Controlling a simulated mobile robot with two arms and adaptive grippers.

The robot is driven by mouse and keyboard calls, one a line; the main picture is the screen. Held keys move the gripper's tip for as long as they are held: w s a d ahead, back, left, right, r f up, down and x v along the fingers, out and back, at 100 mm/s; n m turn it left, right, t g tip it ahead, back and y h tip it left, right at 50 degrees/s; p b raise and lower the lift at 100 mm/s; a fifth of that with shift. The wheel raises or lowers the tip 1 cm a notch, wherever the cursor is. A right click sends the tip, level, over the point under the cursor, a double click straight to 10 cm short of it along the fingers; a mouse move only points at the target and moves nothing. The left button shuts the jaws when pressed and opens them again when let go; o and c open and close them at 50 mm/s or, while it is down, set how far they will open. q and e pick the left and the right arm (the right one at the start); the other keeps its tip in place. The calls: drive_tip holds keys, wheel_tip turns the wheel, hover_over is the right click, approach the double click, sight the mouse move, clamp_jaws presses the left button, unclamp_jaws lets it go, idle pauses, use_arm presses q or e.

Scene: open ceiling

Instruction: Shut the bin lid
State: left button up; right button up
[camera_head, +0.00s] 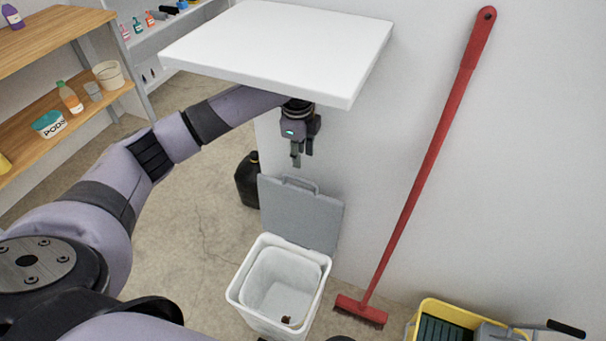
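The white bin (237,287) stands on the floor near the wall, with a white inner bucket and a small dark spot inside. Its grey lid (300,215) is open, standing up at the bin's back edge near the wall, with a handle on its top edge. My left gripper (302,160) points down above the lid's handle, apart from it, under the white shelf. Its fingers show a small gap with nothing between them. My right gripper is not in view.
A white wall shelf (285,45) hangs over my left wrist. A black jug (248,180) stands left of the lid. A red broom (424,170) leans on the wall, beside a yellow bucket (450,313). Wooden shelves (50,45) are at left.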

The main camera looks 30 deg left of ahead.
sight(302, 180)
use_arm(q)
drive_tip(key=f, duration=0.9)
drive_tip(key=shift+w+f, duration=0.4)
clamp_jaws()
idle(0.3)
